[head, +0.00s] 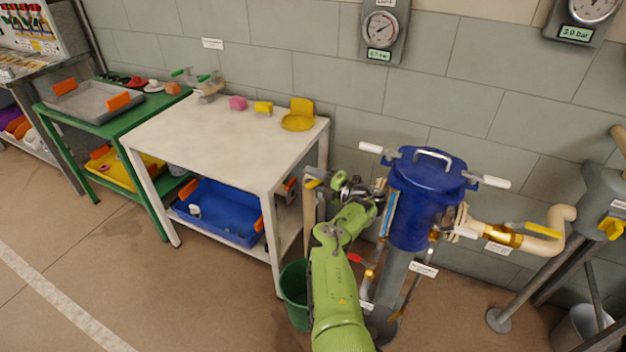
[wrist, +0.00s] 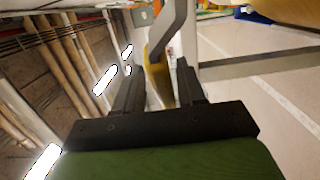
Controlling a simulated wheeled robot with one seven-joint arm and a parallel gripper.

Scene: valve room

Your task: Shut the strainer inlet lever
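The blue strainer (head: 420,195) stands upright with a clamped lid. A yellow lever (head: 315,184), which I take to be the inlet lever, shows in part on its left side, just left of my gripper (head: 338,182). My gripper and forearm hide most of the inlet valve. In the wrist view the yellow lever (wrist: 158,82) lies between my two fingers, with a grey bent part (wrist: 170,38) running on from it. The fingers (wrist: 160,88) are apart, with visible gaps beside the lever, and hold nothing.
A second yellow lever (head: 540,230) sits on the right pipe. A red lever (head: 357,259) is low on the strainer's left. A white table (head: 215,125) and a green bucket (head: 294,292) stand left of my arm. Gauges (head: 382,28) hang on the wall.

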